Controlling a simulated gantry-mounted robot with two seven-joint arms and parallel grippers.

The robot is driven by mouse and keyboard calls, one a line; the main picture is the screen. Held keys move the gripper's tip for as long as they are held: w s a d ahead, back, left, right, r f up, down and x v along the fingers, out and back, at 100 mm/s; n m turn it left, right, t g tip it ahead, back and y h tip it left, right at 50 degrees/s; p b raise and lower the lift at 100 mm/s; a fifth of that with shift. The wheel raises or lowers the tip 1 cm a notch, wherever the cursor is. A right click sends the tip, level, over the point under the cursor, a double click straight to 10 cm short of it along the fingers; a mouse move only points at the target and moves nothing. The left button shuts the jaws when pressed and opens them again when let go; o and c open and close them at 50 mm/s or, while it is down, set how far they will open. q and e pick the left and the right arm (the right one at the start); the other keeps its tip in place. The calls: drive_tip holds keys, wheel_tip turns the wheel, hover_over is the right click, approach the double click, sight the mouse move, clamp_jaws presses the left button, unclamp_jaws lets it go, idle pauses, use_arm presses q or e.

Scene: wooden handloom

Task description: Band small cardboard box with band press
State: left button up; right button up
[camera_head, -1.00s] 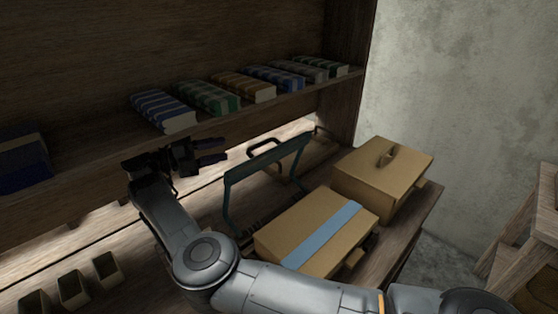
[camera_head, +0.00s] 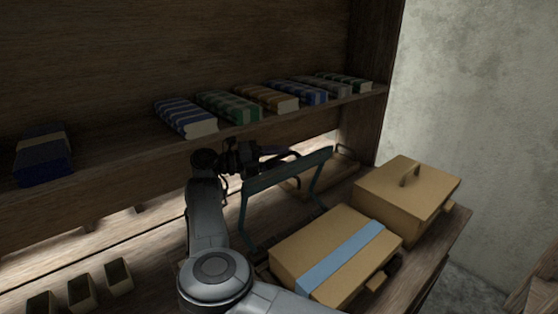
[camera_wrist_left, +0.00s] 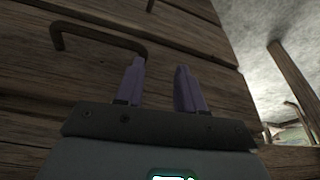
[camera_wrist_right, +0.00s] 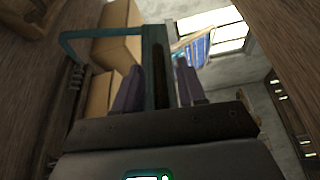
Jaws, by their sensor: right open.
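A cardboard box with a blue band (camera_head: 312,243) across its top lies on the bench in the head view. Beside it stands the band press, a teal lever frame (camera_head: 290,171) with its crossbar raised. My right gripper (camera_head: 297,155) is at the crossbar, with its jaws open. In the right wrist view the teal bar (camera_wrist_right: 153,50) shows between the two fingers of that gripper (camera_wrist_right: 157,80); I cannot tell whether they touch it. My left gripper (camera_wrist_left: 158,68) shows only in its own wrist view, open and empty, over wooden planks.
A second cardboard box (camera_head: 390,190) with a top handle stands behind the banded one. A shelf above holds several striped bundles (camera_head: 186,117). Small open bins (camera_head: 119,277) lie at lower left. A dark metal handle (camera_wrist_left: 95,36) is near my left gripper.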

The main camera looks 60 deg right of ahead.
drive_tip(key=shift+s+d, duration=0.2)
drive_tip(key=shift+c, duration=0.4)
clamp_jaws()
drive_tip(key=shift+r, duration=0.1)
